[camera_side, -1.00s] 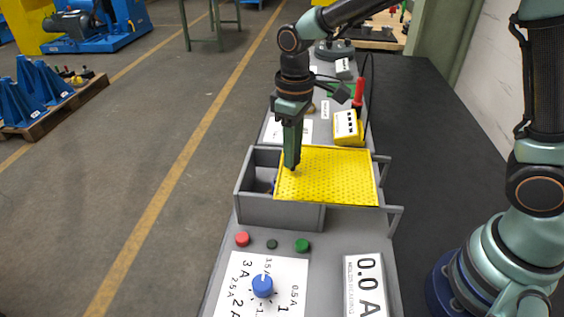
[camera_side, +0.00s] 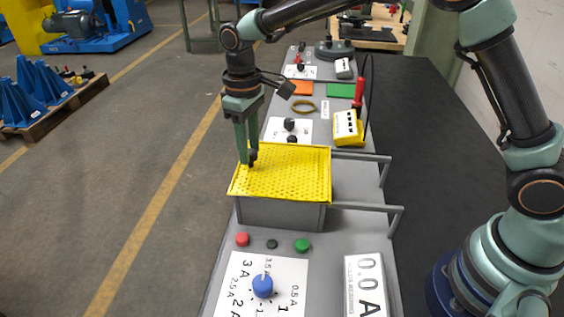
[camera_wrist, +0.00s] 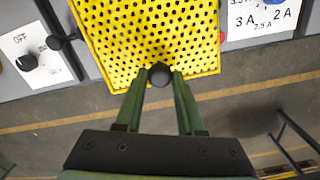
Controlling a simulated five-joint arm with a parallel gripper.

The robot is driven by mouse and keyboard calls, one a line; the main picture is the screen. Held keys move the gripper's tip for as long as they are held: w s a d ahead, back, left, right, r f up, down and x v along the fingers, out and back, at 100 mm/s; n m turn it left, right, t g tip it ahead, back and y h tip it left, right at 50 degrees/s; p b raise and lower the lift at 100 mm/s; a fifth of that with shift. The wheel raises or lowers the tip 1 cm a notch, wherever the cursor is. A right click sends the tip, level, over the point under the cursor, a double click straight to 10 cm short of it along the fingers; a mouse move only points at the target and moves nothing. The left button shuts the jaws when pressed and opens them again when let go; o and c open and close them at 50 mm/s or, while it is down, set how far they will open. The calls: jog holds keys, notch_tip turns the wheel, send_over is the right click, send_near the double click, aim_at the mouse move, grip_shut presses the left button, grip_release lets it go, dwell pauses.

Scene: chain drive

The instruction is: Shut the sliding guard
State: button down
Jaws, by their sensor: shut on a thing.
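The yellow perforated sliding guard (camera_side: 285,175) lies over the top of the grey box (camera_side: 280,214) and covers its opening. Its left edge reaches the box's left side, and the inside of the box is hidden. My gripper (camera_side: 248,160) is at the guard's left end, pointing down, with its fingers shut on the dark knob. In the wrist view the round black knob (camera_wrist: 159,75) sits between the two green fingertips, and the yellow guard (camera_wrist: 150,35) spreads out beyond it.
Two grey rails (camera_side: 365,207) stick out to the right of the box and are bare. Red (camera_side: 242,239) and green (camera_side: 302,246) buttons and a blue dial (camera_side: 262,286) are in front. A yellow meter (camera_side: 347,128) and a red-handled tool (camera_side: 358,92) stand behind.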

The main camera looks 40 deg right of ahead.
jog(key=c, duration=0.5)
grip_release()
jog(key=shift+w+a+r, duration=0.1)
jog(key=shift+w+a, duration=0.1)
jog(key=shift+a, duration=0.1)
jog(key=shift+d, duration=0.1)
notch_tip(320, 180, up, 12)
jog(key=shift+s, duration=0.1)
